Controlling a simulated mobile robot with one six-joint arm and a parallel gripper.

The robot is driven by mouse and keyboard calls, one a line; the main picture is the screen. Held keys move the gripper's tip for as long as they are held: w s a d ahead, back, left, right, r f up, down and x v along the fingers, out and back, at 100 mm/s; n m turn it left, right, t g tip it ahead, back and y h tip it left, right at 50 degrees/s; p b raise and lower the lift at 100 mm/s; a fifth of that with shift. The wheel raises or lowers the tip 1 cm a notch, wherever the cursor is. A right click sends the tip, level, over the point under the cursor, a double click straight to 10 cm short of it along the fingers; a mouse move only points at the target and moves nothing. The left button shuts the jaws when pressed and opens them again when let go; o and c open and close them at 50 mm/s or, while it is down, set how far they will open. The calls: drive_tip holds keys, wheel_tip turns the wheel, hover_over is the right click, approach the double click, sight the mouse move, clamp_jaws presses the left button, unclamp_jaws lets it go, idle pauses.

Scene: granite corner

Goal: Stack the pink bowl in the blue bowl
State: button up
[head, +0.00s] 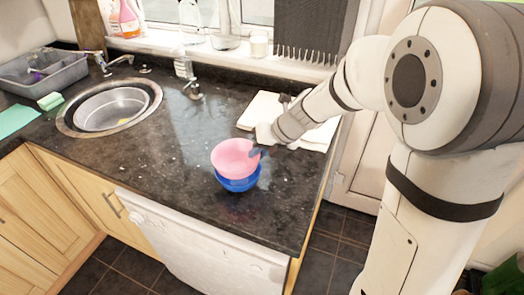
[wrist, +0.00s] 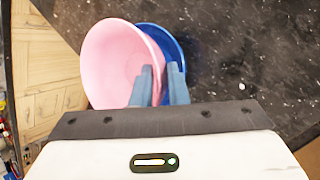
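The pink bowl (head: 233,158) is right above the blue bowl (head: 240,183) on the dark granite counter, shifted slightly left, and covers most of its inside. I cannot tell whether the bowls touch. In the wrist view the pink bowl (wrist: 108,62) fills the left, with the blue bowl (wrist: 172,45) showing as a crescent behind its right edge. My gripper (wrist: 160,72) has its blue-grey fingers on either side of the pink bowl's right rim, one inside and one outside. In the head view my gripper (head: 257,152) is at that rim.
A sink (head: 110,108) with a metal bowl in it is at the left, beside a grey dish rack (head: 40,75). A white board (head: 290,118) lies behind my gripper. The counter's front edge is close to the bowls. Counter left and right of the bowls is clear.

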drive_tip(key=o, duration=0.4)
drive_tip(key=shift+o, duration=0.2)
drive_tip(key=shift+r, duration=0.1)
drive_tip(key=shift+r, duration=0.25)
drive_tip(key=p+v, duration=0.1)
drive_tip(key=v, duration=1.2)
drive_tip(key=s+d+f+n+h, duration=0.1)
drive_tip(key=s+d+n+h, duration=0.2)
drive_tip(key=n, duration=1.3)
drive_tip(key=s+d+f+n+h, duration=0.2)
drive_tip(key=s+d+n+h, duration=0.1)
drive_tip(key=s+d+n, duration=0.6)
drive_tip(key=s+n, duration=0.4)
drive_tip(key=n, duration=0.4)
drive_tip(key=shift+s+h, duration=0.15)
drive_tip(key=shift+h, duration=0.15)
